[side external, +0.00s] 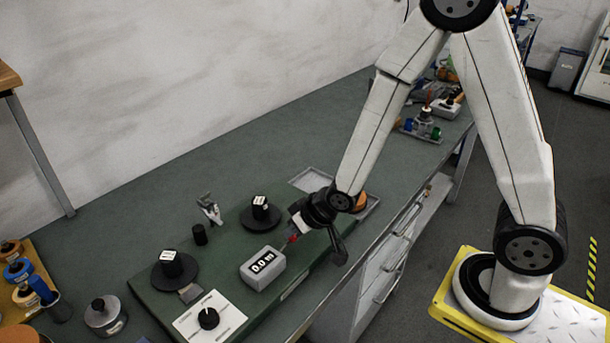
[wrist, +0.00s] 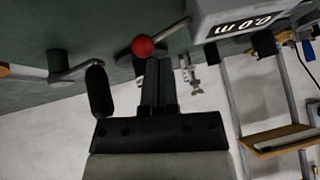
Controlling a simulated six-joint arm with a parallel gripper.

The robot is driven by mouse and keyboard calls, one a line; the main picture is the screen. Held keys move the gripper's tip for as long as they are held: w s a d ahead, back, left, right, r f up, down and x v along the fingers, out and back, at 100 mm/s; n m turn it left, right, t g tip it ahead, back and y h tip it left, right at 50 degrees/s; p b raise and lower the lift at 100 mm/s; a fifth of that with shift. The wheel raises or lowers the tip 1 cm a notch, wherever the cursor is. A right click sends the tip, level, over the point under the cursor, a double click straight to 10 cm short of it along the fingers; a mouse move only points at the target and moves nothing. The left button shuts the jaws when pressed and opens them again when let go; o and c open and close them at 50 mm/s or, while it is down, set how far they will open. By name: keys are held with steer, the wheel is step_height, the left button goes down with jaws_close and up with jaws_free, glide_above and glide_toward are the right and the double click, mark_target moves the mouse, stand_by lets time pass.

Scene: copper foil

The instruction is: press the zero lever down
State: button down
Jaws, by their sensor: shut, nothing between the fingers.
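The zero lever is a thin metal rod with a red ball knob (wrist: 143,46), beside the display box in the wrist view. The red knob shows small in the side view (side external: 292,239), just right of the grey display box (side external: 262,267), which reads 0.0 with a unit I cannot make out. My gripper (wrist: 158,66) is shut and empty, its fingertips right at the knob. In the side view my gripper (side external: 297,222) is low over the green base and partly hides the lever. I cannot tell whether the fingertips touch the knob.
A crank with a black handle (wrist: 98,92) stands close left of my fingers in the wrist view. The green base (side external: 225,275) also carries two black reels (side external: 174,270) and a white dial panel (side external: 210,317).

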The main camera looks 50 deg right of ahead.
steer(key=shift+a+r, duration=0.3)
steer(key=shift+r, duration=0.45)
steer(key=shift+r, duration=0.15)
steer(key=shift+a+r, duration=0.3)
steer(key=shift+r, duration=0.45)
steer(key=shift+a+r, duration=0.35)
steer(key=shift+r, duration=0.35)
steer(key=shift+a+r, duration=0.3)
steer(key=shift+r, duration=0.45)
steer(key=s+d+g+h, duration=0.1)
steer(key=s+d+g, duration=0.3)
steer(key=s+d, duration=0.4)
steer(key=shift+s+r+g+h, duration=0.15)
steer(key=shift+s+g+h, duration=0.15)
steer(key=shift+s, duration=0.7)
steer(key=shift+d, duration=0.1)
